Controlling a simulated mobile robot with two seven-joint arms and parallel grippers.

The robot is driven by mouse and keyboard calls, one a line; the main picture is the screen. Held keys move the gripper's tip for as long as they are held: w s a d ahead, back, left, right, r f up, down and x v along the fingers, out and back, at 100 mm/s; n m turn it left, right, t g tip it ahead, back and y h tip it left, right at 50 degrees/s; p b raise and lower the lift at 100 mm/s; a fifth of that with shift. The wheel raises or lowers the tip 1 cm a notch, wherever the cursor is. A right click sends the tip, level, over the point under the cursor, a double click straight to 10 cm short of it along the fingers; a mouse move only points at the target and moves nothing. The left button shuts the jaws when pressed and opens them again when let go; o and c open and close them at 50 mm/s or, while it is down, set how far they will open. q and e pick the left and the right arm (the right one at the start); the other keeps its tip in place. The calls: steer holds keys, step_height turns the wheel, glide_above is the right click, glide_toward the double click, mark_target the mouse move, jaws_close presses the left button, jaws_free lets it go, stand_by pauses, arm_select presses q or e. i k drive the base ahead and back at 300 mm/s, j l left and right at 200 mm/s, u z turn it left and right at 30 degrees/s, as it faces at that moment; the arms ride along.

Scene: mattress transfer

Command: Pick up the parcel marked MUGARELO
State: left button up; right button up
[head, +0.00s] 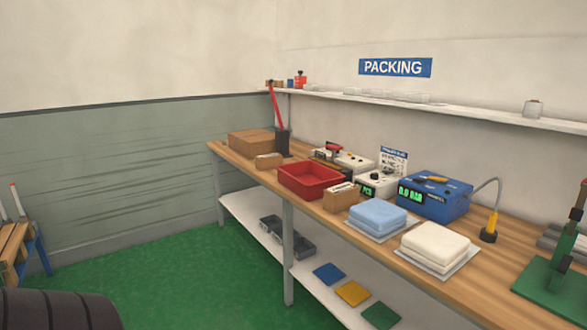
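Several cardboard boxes are on the wooden workbench (500,262), and no name on them is readable at this size. A small brown box (337,201) with a white label on top stands in front of the red tray. A larger brown box (251,142) sits at the far left end of the bench. A small low brown box (269,161) lies just in front of it. I cannot tell which one is marked MUGARELO. Neither of my grippers is in view.
A red tray (311,193), blue pad stack (378,215), white pad stack (436,243) and blue instrument (434,196) crowd the bench. A green stand (556,280) is at right. The lower shelf (256,219) holds grey bins. Green floor (180,270) is open in front.

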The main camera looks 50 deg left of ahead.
mark_target(339, 198)
steer(key=i+j+u, duration=0.1)
steer(key=j, duration=0.35)
steer(key=i+j+u, duration=0.1)
steer(key=j, duration=0.3)
steer(key=i+j+u, duration=0.1)
steer(key=j, duration=0.35)
steer(key=i+j+u, duration=0.1)
steer(key=i+j, duration=0.2)
steer(key=i+j+u, duration=0.1)
steer(key=j, duration=0.4)
steer(key=i+j+u, duration=0.1)
steer(key=i+j, duration=0.15)
steer(key=j, duration=0.1)
